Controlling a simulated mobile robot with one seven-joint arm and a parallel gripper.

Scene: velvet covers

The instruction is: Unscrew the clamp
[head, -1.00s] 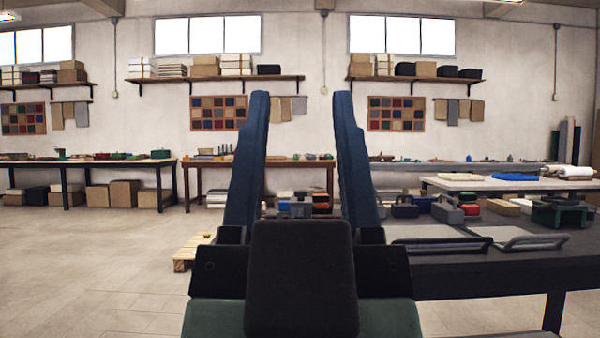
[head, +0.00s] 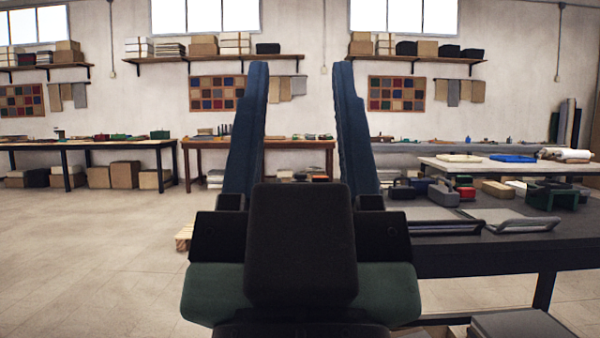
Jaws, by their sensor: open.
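My gripper (head: 300,66) stands upright in the middle of the head view, its two blue fingers wide apart with nothing between them. I cannot make out a clamp for certain. A dark green frame-like object (head: 552,193) sits on the dark table (head: 520,258) at the right, well to the right of my gripper and apart from it; I cannot tell whether it is the clamp. My gripper's body hides part of the scene behind it.
Two grey framed plates (head: 512,221) lie near the dark table's front edge, with a grey case (head: 443,195) behind them. A pale table (head: 480,168) with a blue cloth (head: 513,158) stands beyond. Workbenches (head: 85,144) line the back wall. The floor (head: 75,250) at left is clear.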

